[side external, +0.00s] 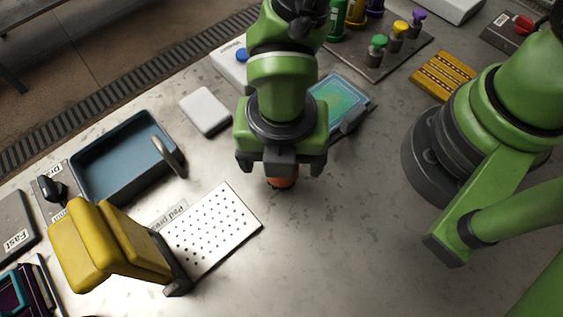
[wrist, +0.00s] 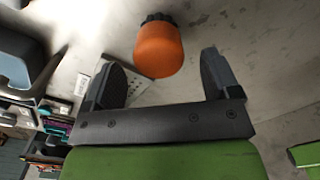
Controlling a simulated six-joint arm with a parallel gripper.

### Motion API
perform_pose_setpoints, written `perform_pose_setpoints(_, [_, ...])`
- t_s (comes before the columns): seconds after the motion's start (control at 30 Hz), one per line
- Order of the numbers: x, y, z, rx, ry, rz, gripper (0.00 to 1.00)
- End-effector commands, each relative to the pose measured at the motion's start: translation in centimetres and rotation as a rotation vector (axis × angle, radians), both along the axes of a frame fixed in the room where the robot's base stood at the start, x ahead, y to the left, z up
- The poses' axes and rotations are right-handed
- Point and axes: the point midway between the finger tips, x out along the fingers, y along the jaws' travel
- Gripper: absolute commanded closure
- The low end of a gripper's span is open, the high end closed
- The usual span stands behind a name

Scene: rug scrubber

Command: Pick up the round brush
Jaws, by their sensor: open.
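The round brush is an orange knob with a dark bristled base (wrist: 159,50), standing on the grey table. In the wrist view it lies just beyond the fingertips, roughly between them and a little off toward the top. My gripper (wrist: 163,72) is open with nothing between its fingers. In the side view my gripper (side external: 281,168) hangs above the brush (side external: 282,183), which shows only in part below the jaws. The upper part of the brush is hidden there by the gripper.
A white perforated plate (side external: 212,228) and a yellow padded device (side external: 105,243) stand at the left front. A blue basin (side external: 112,160) with a faucet is behind them. A blue-screened tablet (side external: 338,102) lies behind my gripper. The table right of the brush is clear.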

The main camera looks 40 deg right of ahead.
Motion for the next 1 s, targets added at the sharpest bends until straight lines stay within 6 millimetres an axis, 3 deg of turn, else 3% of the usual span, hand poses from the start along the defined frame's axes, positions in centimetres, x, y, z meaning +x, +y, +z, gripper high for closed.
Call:
perform_pose_setpoints(0.3, [0.4,-0.3,-4.3,-0.001,0.001,-0.003,0.18])
perform_pose_setpoints(0.6, [0.4,-0.3,-4.9,0.0,0.0,-0.003,0.18])
perform_pose_setpoints(0.63, [0.4,-0.3,-4.9,0.0,0.0,-0.003,0.2])
perform_pose_setpoints(0.87, [0.4,-0.3,-4.9,0.0,0.0,-0.003,0.73])
perform_pose_setpoints(1.0, [0.4,-0.3,-4.9,0.0,0.0,-0.003,0.74])
